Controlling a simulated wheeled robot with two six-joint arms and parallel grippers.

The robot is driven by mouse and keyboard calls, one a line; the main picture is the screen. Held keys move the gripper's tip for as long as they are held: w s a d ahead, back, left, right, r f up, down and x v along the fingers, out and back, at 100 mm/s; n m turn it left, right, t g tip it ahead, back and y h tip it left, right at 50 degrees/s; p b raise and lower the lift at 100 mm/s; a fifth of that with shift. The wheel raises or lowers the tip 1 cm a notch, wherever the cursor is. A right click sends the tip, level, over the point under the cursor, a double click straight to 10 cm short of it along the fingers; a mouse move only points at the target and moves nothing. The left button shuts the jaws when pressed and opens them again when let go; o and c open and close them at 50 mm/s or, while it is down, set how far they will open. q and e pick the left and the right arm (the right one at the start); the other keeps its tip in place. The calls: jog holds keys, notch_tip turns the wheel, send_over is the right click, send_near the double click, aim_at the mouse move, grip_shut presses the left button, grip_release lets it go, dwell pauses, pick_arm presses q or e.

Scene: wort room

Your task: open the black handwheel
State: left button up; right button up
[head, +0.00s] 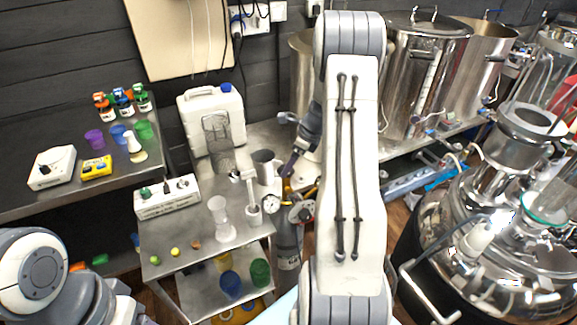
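A grey gas cylinder (289,247) stands on the floor behind the right end of the small steel table. A round white gauge (270,203) sits at its top left. A small dark round part (299,211) at the cylinder's top looks like the black handwheel, but it is small and partly crowded by fittings. My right arm rises through the middle of the view and bends down behind itself. Its gripper (289,170) points down, above the cylinder top and apart from the dark part as far as I can tell. Its fingers are too small to read. My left gripper is out of view.
Steel kettles (425,75) stand behind my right arm. A shiny glass-and-steel apparatus (490,250) fills the right side.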

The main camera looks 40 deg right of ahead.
jog(key=shift+x, duration=1.2)
jog(key=c, duration=1.4)
jog(key=shift+o, duration=0.2)
